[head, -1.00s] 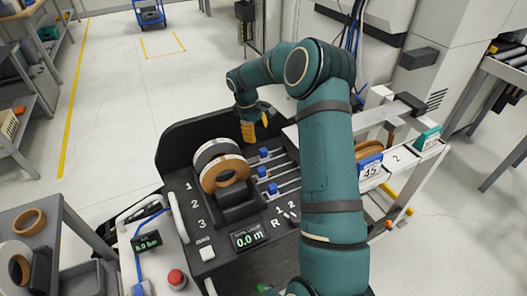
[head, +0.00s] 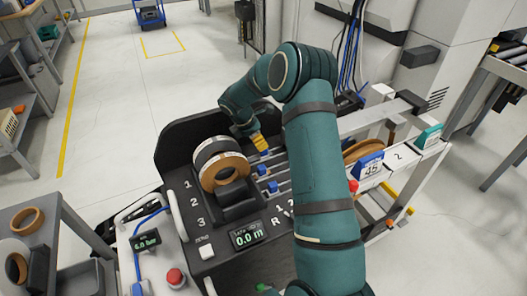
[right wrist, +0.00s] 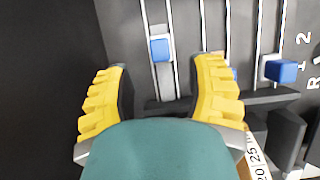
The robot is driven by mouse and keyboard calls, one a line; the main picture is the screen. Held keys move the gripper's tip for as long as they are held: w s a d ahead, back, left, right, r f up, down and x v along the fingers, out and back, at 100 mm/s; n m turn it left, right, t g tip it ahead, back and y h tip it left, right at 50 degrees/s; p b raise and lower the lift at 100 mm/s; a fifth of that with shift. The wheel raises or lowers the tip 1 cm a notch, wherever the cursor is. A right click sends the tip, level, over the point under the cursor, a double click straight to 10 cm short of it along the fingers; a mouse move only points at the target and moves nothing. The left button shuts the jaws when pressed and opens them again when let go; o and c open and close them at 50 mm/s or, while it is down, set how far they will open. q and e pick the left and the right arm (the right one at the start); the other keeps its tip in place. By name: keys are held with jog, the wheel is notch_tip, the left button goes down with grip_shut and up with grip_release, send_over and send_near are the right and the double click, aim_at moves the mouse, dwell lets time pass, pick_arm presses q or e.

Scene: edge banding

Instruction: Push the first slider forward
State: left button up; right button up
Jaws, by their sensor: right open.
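The slider panel carries several parallel rails with blue knobs. In the right wrist view, one blue slider knob (right wrist: 160,49), probably the first slider, sits on its rail between and just ahead of my fingertips, with no visible contact. Another blue knob (right wrist: 281,71) is at the right, and a third is mostly hidden behind the right finger. My right gripper (right wrist: 163,68) is open and empty. Two blue knobs (head: 262,169) (head: 272,187) show clearly. My left gripper is out of view.
Tape rolls (head: 222,165) stand on the panel left of the sliders, close to my right gripper. A dark curved guard (head: 180,135) rises behind them. A display (head: 248,234) reads 0.0 m. A red button (head: 175,277) is at the lower left.

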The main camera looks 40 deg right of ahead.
aim_at(264, 153)
jog(key=b+x, duration=0.1)
jog(key=x, duration=0.5)
jog(key=shift+f, duration=0.15)
grip_shut()
